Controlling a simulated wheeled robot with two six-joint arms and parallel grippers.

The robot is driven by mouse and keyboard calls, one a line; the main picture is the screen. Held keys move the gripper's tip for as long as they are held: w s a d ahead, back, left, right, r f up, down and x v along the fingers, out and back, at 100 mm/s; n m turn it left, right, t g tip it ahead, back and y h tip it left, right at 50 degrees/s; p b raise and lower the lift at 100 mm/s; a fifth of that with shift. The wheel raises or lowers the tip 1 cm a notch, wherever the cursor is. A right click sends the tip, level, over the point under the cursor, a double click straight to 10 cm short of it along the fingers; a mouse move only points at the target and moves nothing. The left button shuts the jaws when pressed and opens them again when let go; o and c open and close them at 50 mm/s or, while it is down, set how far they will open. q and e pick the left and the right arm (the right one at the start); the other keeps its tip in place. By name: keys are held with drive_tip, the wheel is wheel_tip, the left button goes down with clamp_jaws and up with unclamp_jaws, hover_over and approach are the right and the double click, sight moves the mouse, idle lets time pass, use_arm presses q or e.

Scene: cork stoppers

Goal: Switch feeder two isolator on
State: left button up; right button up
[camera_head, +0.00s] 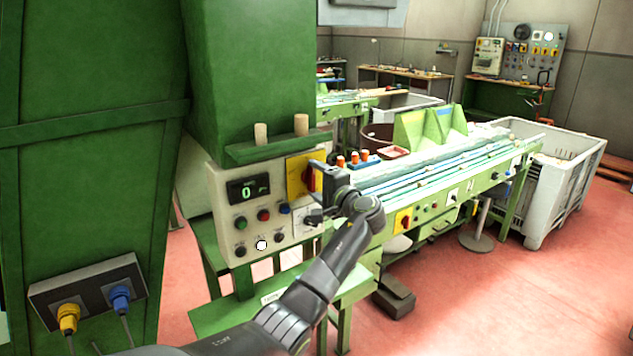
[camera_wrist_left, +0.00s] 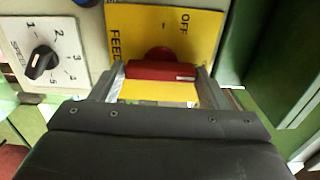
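The feeder isolator is a red rotary handle (camera_wrist_left: 160,71) on a yellow plate (camera_wrist_left: 205,28), with OFF and part of FEEDER readable in the left wrist view. In the head view the yellow plate (camera_head: 296,177) and red handle (camera_head: 310,180) sit at the control box's right side. My left gripper (camera_head: 318,188) is at that plate, partly covering it. In the left wrist view its fingers (camera_wrist_left: 162,80) stand on either side of the handle, close to its ends. I cannot tell whether they press on it. The feeder number is hidden. My right gripper is not in view.
A dial numbered 1 to 5 (camera_wrist_left: 42,62) is beside the yellow plate. The control box (camera_head: 232,190) has a display and several buttons. Two corks (camera_head: 301,125) stand on the green shelf above. A conveyor bench (camera_head: 440,170) and a grey bin (camera_head: 560,180) are to the right.

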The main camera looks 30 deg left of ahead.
use_arm(q)
drive_tip(key=o, duration=0.3)
drive_tip(key=shift+d, duration=0.1)
drive_tip(key=shift+o, duration=0.2)
drive_tip(key=b+v, duration=0.7)
drive_tip(key=v, duration=1)
drive_tip(key=shift+d, duration=0.2)
